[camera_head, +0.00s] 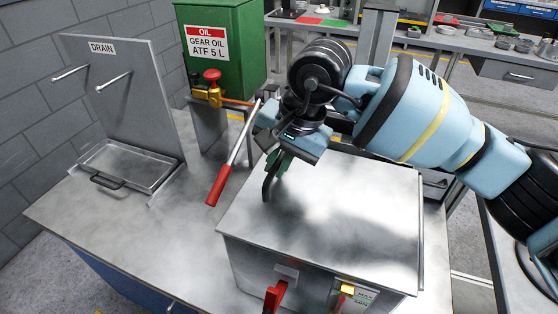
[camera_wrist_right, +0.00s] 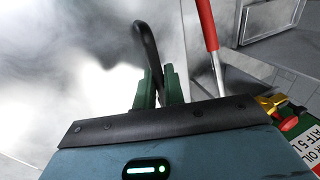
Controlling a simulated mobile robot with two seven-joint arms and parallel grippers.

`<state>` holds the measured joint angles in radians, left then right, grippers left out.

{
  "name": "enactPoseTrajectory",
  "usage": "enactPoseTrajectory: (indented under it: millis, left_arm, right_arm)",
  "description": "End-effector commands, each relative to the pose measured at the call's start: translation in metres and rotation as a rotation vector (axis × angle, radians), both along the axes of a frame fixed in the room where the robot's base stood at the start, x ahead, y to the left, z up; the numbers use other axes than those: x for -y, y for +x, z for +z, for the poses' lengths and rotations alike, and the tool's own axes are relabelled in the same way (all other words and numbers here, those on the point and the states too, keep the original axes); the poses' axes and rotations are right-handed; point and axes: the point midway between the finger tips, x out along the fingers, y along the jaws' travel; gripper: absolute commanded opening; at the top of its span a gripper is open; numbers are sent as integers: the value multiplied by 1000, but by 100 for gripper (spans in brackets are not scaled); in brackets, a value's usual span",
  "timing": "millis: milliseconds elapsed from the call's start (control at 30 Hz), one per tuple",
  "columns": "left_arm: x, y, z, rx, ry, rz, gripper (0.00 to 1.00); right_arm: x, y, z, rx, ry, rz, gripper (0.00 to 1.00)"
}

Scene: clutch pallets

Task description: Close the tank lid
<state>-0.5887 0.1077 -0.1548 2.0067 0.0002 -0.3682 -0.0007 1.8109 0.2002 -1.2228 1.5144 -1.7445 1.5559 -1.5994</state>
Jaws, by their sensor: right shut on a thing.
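The tank (camera_head: 280,262) is a grey metal box on the bench. Its lid (camera_head: 335,215) is a flat metal plate that lies level, or nearly so, over the box; I see no clear gap at its front edge. A black curved handle (camera_head: 267,185) stands at the lid's left part. My right gripper (camera_head: 279,161) comes from above and its green fingers are shut on this handle. In the right wrist view the fingers (camera_wrist_right: 157,88) close around the black handle (camera_wrist_right: 147,45), with the bright lid behind. My left gripper is not in view.
A lever with a red grip (camera_head: 217,186) slants close left of my gripper. A red front handle (camera_head: 275,296) sticks out of the tank. A drain tray (camera_head: 130,163), a DRAIN panel (camera_head: 135,90) and a green oil container (camera_head: 235,60) stand behind left.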

Motion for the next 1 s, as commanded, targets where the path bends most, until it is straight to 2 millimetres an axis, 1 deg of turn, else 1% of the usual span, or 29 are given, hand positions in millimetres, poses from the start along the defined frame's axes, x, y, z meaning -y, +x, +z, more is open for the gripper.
enactPoseTrajectory:
  millis: [33, 100, 133, 633, 767, 1000]
  left_arm:
    - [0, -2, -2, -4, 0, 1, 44]
    - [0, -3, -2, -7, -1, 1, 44]
    - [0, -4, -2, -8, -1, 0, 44]
    - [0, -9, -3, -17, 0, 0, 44]
    - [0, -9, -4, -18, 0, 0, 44]
    - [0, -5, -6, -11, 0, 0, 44]
  right_arm:
    - [-1, -3, -11, -16, -9, 5, 13]
    - [-1, -3, -11, -16, -9, 4, 22]
    - [-1, -3, -11, -17, -10, 4, 25]
    - [2, -2, -10, -19, -13, 1, 25]
    - [5, -3, 2, -14, -12, 1, 25]
    - [15, -6, 42, -7, -5, 3, 25]
